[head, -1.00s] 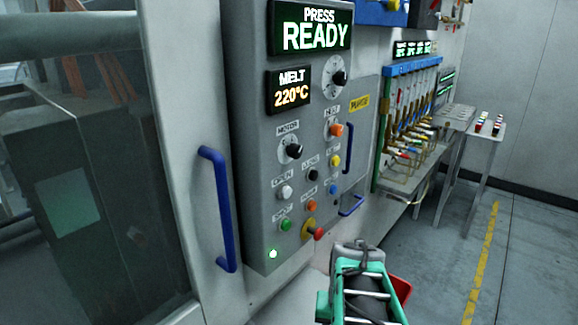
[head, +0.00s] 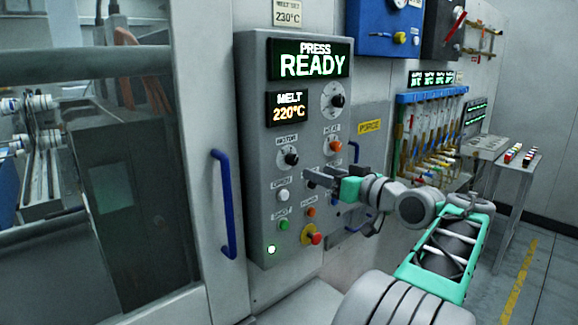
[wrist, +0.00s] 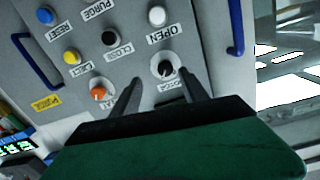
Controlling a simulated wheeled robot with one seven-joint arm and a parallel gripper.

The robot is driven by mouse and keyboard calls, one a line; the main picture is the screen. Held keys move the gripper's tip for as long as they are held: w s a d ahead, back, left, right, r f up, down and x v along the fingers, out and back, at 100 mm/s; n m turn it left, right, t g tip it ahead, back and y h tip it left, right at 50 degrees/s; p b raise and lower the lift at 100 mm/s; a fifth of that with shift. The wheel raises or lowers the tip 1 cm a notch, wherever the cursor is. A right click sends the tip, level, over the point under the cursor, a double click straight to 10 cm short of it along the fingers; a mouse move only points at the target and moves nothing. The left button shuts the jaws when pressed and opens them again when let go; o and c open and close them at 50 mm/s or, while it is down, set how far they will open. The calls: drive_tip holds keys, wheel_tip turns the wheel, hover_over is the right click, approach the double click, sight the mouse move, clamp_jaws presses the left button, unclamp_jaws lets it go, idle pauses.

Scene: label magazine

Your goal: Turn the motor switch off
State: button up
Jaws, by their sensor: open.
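The motor switch (head: 290,157) is a black rotary knob on a pale round dial, under the MOTOR label on the grey control panel (head: 257,130). In the wrist view the knob (wrist: 166,69) shows just beyond the fingertips, between their lines and nearer the right finger. My gripper (head: 309,179) is open and empty, in front of the panel, below and right of the motor switch in the head view. In the wrist view the two dark fingers of my gripper (wrist: 164,84) stand apart. No contact with the knob is visible.
An orange heat knob (head: 335,147) sits right of the motor switch, and a white OPEN button (head: 283,195) below it. A red knob on a yellow base (head: 313,235) is low on the panel. A blue door handle (head: 224,205) stands out at left.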

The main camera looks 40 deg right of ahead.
sight(294, 160)
drive_tip(key=shift+t, duration=0.3)
drive_tip(key=w, duration=0.2)
drive_tip(key=w+p, duration=0.1)
drive_tip(key=w, duration=0.2)
drive_tip(key=w+a+r+p, duration=0.1)
drive_tip(key=w, duration=0.2)
drive_tip(key=shift+w+r, duration=0.1)
drive_tip(key=shift+w, duration=0.15)
drive_tip(key=shift+w+d, duration=0.15)
drive_tip(key=shift+w, duration=0.2)
clamp_jaws()
